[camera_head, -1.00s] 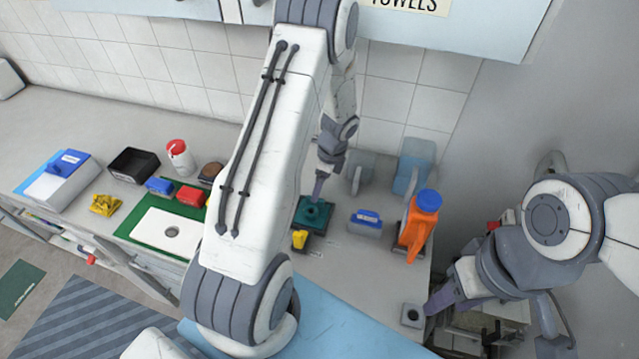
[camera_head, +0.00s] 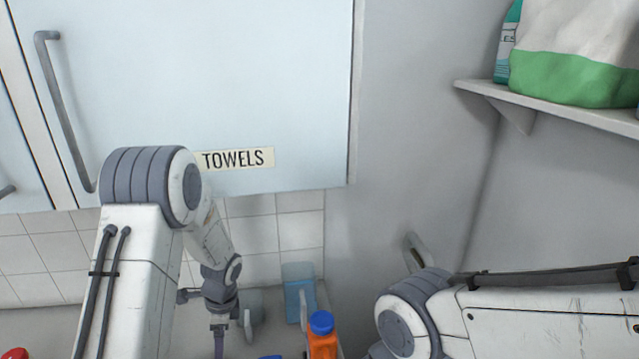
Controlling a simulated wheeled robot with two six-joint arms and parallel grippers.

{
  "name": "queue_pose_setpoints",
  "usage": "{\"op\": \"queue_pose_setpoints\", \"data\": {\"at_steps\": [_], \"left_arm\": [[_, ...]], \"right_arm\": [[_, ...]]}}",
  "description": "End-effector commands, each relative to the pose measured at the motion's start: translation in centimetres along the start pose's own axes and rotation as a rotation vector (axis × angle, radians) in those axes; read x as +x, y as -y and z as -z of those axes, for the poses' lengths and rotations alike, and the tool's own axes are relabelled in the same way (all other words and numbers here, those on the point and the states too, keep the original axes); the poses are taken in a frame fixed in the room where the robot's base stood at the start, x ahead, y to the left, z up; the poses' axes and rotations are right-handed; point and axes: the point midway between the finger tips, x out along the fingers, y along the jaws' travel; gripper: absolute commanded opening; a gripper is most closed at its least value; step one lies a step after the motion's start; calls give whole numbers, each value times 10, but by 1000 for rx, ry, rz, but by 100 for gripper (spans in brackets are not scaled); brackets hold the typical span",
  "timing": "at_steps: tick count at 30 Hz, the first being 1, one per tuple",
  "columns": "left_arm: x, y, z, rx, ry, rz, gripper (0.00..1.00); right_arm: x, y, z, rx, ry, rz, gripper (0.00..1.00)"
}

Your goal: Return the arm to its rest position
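My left arm (camera_head: 140,270) rises from the lower left, bends at a grey joint in front of the cupboard and reaches down over the counter. Its gripper (camera_head: 219,343) points downward at the bottom of the view. Only a narrow edge of its fingers shows, and the tips are at or past the frame edge, so I cannot tell whether it is open or holds anything. My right arm (camera_head: 560,315) comes in from the lower right, with its grey joint at the bottom. Its gripper is out of view.
A pale blue cupboard (camera_head: 250,80) labelled TOWELS hangs behind my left arm. An orange bottle with a blue cap (camera_head: 321,343) and a light blue container (camera_head: 299,285) stand on the counter. A shelf (camera_head: 560,110) at upper right holds a green and white bag (camera_head: 575,60).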

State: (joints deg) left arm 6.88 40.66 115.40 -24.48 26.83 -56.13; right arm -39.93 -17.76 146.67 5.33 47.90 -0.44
Motion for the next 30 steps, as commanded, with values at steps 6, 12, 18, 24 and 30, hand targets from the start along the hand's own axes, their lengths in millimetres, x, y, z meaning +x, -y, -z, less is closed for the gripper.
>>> {"op": "queue_pose_setpoints", "data": {"at_steps": [6, 12, 18, 24, 30], "left_arm": [[-70, -70, 80, -208, -69, 43, 87], [-110, -172, 119, -404, -164, 4, 87], [-121, -260, 123, -541, -230, -81, 87], [-122, -296, 118, -600, -247, -132, 87], [-123, -299, 117, -607, -246, -137, 87]], "right_arm": [[42, -3, -2, 3, 0, 0, 48], [72, -5, -4, 6, 0, 0, 48], [94, -7, -5, 8, 0, 0, 48], [100, -7, -6, 9, 0, 0, 48], [99, -7, -5, 9, 0, 0, 48]]}}
